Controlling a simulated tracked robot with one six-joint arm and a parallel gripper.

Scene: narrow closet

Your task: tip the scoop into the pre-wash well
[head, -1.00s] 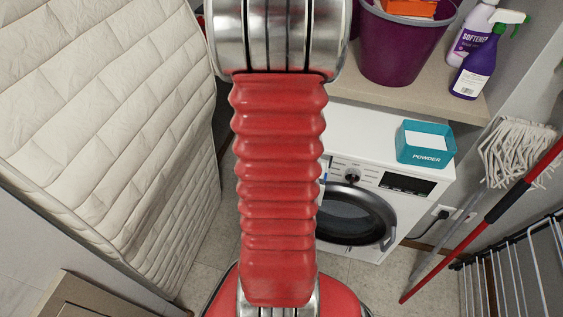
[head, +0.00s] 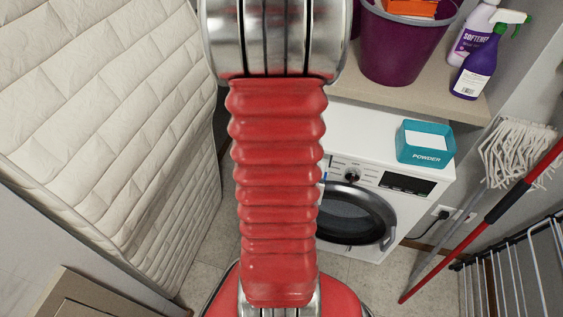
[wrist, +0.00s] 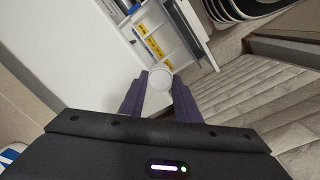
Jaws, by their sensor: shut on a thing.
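My gripper (wrist: 160,88) shows in the wrist view, its two dark purple fingers shut on a small white round thing, which looks like the scoop (wrist: 159,78). The scoop's contents and tilt cannot be made out. Beyond it is a white, box-like, open part with yellow and blue labels (wrist: 153,46); I cannot tell for sure whether this is the washer's drawer, nor which well is which. In the head view the white washing machine (head: 407,148) stands behind my red arm, which hides its left part. The gripper and scoop are out of sight there.
A teal powder box (head: 425,156) stands on the washer. A purple bucket (head: 402,50) and a purple spray bottle (head: 474,72) stand on the shelf above. A quilted pale panel (head: 110,120) fills the left. A mop (head: 515,150) and a drying rack (head: 515,255) stand right.

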